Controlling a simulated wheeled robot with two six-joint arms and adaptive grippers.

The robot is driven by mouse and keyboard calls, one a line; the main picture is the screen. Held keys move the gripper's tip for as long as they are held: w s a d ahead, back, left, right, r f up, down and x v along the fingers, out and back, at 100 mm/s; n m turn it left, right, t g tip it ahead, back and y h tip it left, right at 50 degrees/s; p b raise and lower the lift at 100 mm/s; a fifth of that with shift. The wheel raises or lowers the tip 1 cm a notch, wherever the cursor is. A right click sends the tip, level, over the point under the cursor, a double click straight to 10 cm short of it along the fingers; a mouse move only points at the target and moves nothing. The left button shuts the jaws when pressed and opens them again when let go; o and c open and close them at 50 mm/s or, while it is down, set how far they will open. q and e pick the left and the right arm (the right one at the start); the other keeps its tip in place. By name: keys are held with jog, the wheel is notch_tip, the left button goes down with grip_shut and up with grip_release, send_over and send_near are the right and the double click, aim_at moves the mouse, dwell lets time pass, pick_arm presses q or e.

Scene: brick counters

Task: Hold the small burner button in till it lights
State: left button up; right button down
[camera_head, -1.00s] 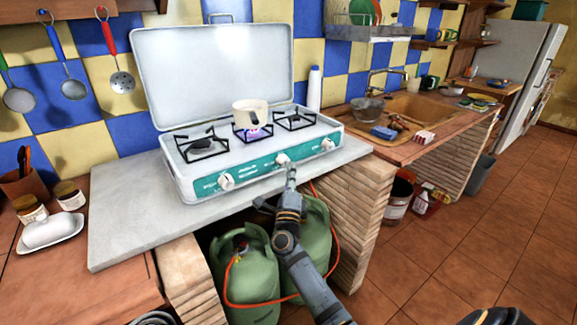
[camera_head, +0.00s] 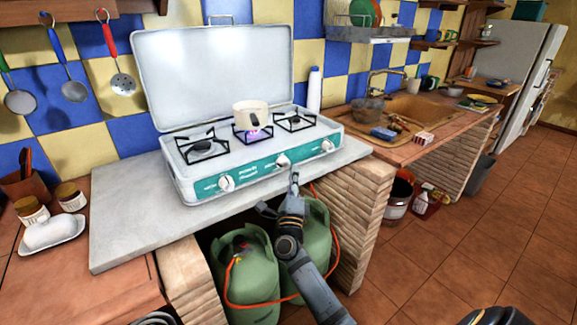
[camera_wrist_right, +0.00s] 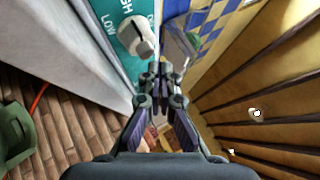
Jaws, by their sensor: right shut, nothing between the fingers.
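The white camping stove (camera_head: 190,180) stands open on a grey slab. Its teal front panel carries white knobs: left (camera_head: 226,183), middle (camera_head: 283,160) and right (camera_head: 327,146). A blue-violet flame (camera_head: 254,132) shows on the middle burner under a cream pot (camera_head: 248,115). No flame shows on the outer burners. My right gripper (camera_head: 294,178) is shut and empty, just below and in front of the middle knob, apparently apart from it. In the right wrist view, the shut fingertips (camera_wrist_right: 160,75) are below a white knob (camera_wrist_right: 137,36). My left gripper is out of view.
Green gas bottles (camera_head: 245,280) with an orange hose stand under the slab (camera_head: 120,215). A brick pillar (camera_head: 355,210) is right of my arm. A butter dish (camera_head: 50,236) and jars are at left. The tiled floor (camera_head: 450,235) at right is largely clear.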

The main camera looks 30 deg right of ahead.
jog(key=shift+s, duration=0.2)
jog(key=s+p, duration=0.2)
jog(key=s, duration=0.3)
jog(key=shift+d, duration=0.2)
dwell(0.5)
